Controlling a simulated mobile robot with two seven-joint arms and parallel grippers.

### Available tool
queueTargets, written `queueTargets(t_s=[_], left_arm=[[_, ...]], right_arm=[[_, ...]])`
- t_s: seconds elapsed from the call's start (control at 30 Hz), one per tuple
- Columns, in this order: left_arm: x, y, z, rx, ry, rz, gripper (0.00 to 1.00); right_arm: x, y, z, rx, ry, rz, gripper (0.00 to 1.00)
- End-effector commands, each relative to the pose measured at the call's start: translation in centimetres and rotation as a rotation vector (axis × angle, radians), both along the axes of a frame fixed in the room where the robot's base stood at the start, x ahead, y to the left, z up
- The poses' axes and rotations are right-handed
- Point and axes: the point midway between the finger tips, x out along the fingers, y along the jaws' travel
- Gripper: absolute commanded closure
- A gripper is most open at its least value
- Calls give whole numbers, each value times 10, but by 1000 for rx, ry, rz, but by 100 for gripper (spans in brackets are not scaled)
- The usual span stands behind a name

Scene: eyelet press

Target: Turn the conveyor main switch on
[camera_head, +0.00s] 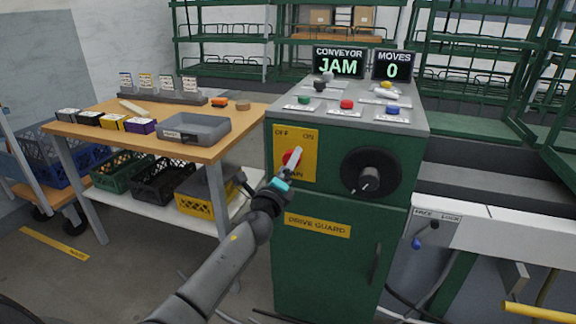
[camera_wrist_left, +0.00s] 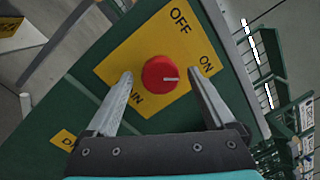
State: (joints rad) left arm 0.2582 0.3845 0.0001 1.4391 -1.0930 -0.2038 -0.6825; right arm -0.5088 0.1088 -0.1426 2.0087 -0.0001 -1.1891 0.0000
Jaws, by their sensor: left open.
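The main switch is a red round knob (camera_wrist_left: 161,72) on a yellow plate (camera_wrist_left: 105,68) marked OFF, ON and MAIN. Its pale mark points right in the left wrist view, to the ON side but below that word. In the head view the plate (camera_head: 309,165) is on the green cabinet's front, and the red knob (camera_head: 287,157) is partly hidden by my gripper. My left gripper (camera_wrist_left: 161,74) is open, its fingers on either side of the knob with gaps showing. I cannot tell how far in front of the knob the tips are. My right gripper is not in view.
A black dial (camera_head: 371,173) is right of the plate. Buttons line the cabinet top (camera_head: 290,116), below displays reading CONVEYOR JAM (camera_head: 338,63) and MOVES 0 (camera_head: 392,66). A wooden workbench (camera_head: 85,130) with a grey tray (camera_head: 193,127) stands left. The DRIVE GUARD door (camera_head: 320,270) is below.

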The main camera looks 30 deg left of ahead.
Motion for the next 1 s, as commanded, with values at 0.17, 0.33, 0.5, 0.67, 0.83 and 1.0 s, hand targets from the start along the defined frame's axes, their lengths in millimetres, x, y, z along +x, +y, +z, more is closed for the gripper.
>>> queueTargets(t_s=[0.17,0.33,0.5,0.67,0.83,1.0], left_arm=[[-1,0,0,-1,0,0,12],[-11,-3,-2,-2,1,-1,12],[-33,-9,-5,-4,3,0,12],[-58,-15,-8,-3,2,0,12],[-84,-22,-11,-4,2,0,12],[-111,-29,-14,-4,2,-1,12]], right_arm=[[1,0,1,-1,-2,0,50],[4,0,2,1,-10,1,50],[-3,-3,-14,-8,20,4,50],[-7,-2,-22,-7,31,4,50],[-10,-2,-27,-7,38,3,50],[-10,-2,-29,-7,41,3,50]])
